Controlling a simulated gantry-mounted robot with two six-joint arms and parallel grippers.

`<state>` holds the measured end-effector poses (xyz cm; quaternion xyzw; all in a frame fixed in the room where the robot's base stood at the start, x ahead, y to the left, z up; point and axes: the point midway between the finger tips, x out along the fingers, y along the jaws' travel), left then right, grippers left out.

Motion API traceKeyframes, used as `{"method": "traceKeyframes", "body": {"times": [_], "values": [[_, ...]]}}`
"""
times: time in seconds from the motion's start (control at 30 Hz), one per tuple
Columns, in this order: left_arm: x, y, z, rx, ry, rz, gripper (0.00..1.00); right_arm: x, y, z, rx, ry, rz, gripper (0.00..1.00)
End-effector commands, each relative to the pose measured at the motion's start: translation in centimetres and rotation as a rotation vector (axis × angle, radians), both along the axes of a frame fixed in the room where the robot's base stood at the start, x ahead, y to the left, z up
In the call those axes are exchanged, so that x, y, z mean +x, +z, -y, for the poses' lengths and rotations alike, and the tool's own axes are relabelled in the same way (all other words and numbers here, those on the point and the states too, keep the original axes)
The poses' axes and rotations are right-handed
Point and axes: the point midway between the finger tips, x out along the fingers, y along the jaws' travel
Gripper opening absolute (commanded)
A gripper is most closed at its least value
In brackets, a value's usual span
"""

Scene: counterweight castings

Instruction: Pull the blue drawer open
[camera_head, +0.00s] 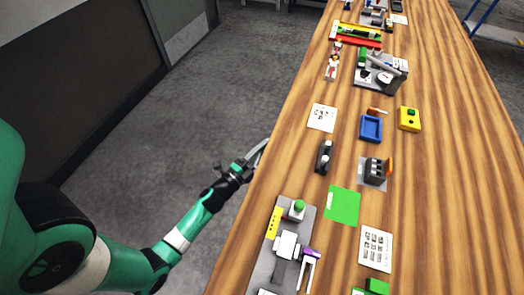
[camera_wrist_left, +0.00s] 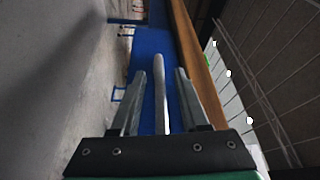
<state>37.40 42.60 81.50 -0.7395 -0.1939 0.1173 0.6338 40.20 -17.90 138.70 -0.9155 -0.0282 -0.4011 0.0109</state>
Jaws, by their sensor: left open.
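The blue drawer (camera_wrist_left: 150,48) shows in the left wrist view as a blue front below the wooden table edge. A pale grey bar (camera_wrist_left: 161,90), seemingly its handle, stands in front of it. My left gripper (camera_wrist_left: 160,75) is open, with one finger on each side of the bar and a gap to both. I cannot tell how deep the bar sits between the fingers. In the head view my left gripper (camera_head: 259,153) is at the table's left edge, and the drawer is hidden there. My right gripper is in neither view.
Open grey floor (camera_head: 235,85) lies left of the table.

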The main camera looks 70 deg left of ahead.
Motion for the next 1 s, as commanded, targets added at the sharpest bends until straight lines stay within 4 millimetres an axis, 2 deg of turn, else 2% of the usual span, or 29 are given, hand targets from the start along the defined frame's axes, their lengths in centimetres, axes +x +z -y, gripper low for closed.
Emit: {"method": "traceKeyframes", "body": {"times": [0.1, 0.3, 0.37, 1.0], "values": [[-0.03, 0.00, 0.01, 0.000, 0.000, 0.000, 0.45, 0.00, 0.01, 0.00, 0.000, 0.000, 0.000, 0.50], [-0.04, 0.00, 0.03, 0.000, 0.000, 0.000, 0.09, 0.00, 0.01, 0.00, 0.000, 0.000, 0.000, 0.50], [-0.04, 0.00, 0.03, 0.000, 0.000, 0.000, 0.00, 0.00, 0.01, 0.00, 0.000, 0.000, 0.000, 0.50], [-0.05, 0.02, 0.04, 0.001, -0.001, 0.001, 0.00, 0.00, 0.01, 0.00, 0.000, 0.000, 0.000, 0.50]]}}
